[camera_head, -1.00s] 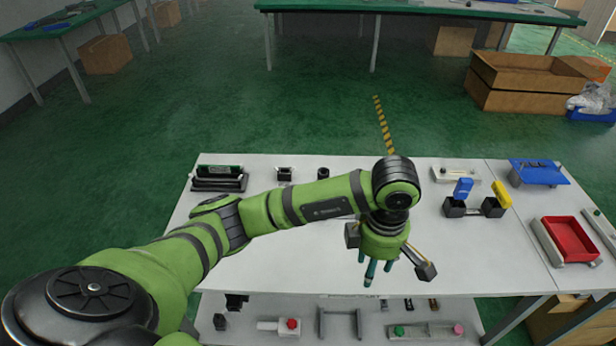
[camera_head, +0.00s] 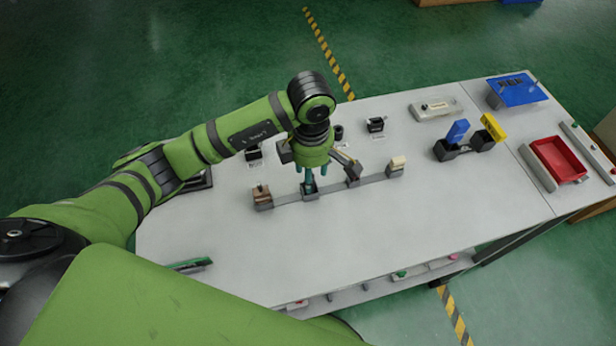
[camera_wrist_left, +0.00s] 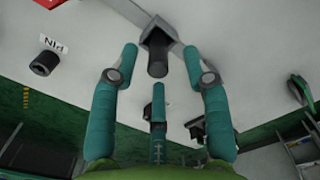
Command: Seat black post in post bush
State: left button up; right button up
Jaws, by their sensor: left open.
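In the left wrist view a black post (camera_wrist_left: 158,60) stands out of a grey block (camera_wrist_left: 153,28). In the head view this grey block (camera_head: 310,190) is on a long grey bar. My left gripper (camera_head: 311,183) is above it, its teal fingers (camera_wrist_left: 160,68) open and spread around the post, apart from it. The post is hidden in the head view. A short black round bush (camera_head: 338,132) stands behind the bar; it appears in the wrist view (camera_wrist_left: 44,63) beside a label reading PIN. I cannot tell whether it is the post bush. My right gripper is out of view.
The bar also carries a brown-topped block (camera_head: 262,197), another grey block (camera_head: 352,174) and a cream-topped block (camera_head: 397,165). A black fixture (camera_head: 376,125) stands behind. Blue and yellow flaps (camera_head: 493,126) and a red tray (camera_head: 557,160) are at right.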

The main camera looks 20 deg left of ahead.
pick_arm(q)
notch_tip(320, 180, down, 3)
jog(key=shift+a+r+p, duration=0.1)
jog(key=shift+r+p, duration=0.1)
jog(key=shift+p, duration=0.15)
jog(key=shift+w+f, duration=0.1)
jog(key=shift+f, duration=0.35)
jog(key=shift+c, duration=0.8)
jog(key=c, duration=0.7)
grip_shut()
jog(key=shift+a, duration=0.1)
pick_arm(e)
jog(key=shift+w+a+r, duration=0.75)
pick_arm(q)
jog(key=shift+w, duration=0.1)
